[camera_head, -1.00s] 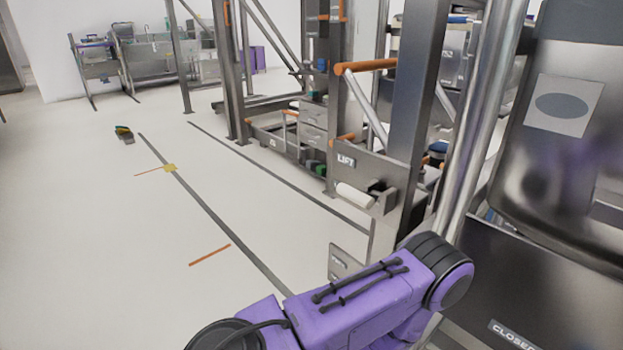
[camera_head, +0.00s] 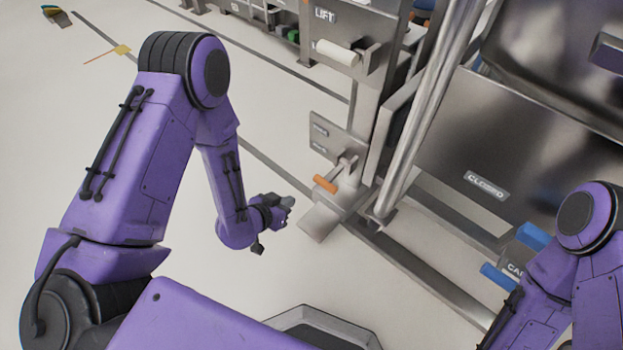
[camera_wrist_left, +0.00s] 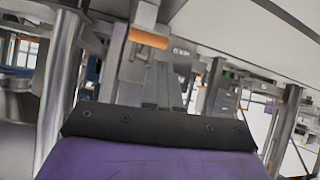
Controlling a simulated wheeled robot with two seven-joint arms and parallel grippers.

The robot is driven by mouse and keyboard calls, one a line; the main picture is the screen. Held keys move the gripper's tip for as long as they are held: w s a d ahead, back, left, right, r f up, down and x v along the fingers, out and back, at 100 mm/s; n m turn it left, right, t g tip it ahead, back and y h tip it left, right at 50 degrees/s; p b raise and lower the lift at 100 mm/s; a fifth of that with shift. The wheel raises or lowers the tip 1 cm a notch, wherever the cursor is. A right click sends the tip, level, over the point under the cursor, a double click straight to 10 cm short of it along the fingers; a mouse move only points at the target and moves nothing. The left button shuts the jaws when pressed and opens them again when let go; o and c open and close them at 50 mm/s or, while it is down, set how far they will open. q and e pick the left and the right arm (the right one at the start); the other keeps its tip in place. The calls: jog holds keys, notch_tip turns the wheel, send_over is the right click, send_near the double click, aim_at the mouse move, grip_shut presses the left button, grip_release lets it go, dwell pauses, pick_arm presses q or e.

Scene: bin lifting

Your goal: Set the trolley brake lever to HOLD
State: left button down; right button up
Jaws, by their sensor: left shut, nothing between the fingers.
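The brake lever (camera_head: 325,184) has an orange grip and stands low on a metal post, beneath a plate with small labels (camera_head: 330,135) too small to read. I cannot tell which setting it is at. My left gripper (camera_head: 290,202) is shut and empty, a little left of the lever and apart from it. In the left wrist view the closed fingers (camera_wrist_left: 163,85) point ahead, and an orange grip (camera_wrist_left: 148,38), seemingly the lever's, shows just above and left of their tips. My right arm enters at the lower right; its gripper is not in view.
A plate marked LIFT (camera_head: 325,16) with a white handle (camera_head: 338,53) is above the lever. A blue handle (camera_head: 497,277) is lower right.

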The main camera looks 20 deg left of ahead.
pick_arm(q)
jog(key=w+d+r+m+t+h, duration=0.1)
jog(key=w+d+r+m+h, duration=0.1)
jog(key=w+r, duration=0.15)
jog(key=b, duration=0.5)
send_near(329, 180)
jog(key=x, duration=0.4)
jog(key=shift+w+d+f, duration=0.2)
jog(key=shift+w+f, duration=0.05)
jog(key=shift+w, duration=0.1)
pick_arm(e)
notch_tip(329, 180, down, 5)
jog(key=shift+s+r, duration=0.1)
